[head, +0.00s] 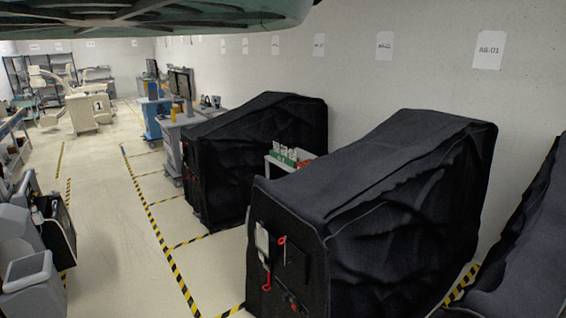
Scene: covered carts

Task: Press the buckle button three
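A large cart under a black cover (400,190) stands at the middle right. Its front panel carries a white box (262,241), a red strap or handle (282,241), another red piece (267,282) and a small red part low down (293,305). A second black-covered cart (265,140) stands behind it, with small red parts on its front. A third black cover (535,250) is cut off at the right edge. I cannot make out which part is buckle button three. My gripper is not in view.
Yellow-black floor tape (155,228) runs along the carts' fronts, with open floor (110,190) to its left. Grey equipment (30,265) stands at the left edge. A grey cart with a monitor (181,128) is farther back. A wall sign (489,51) hangs upper right.

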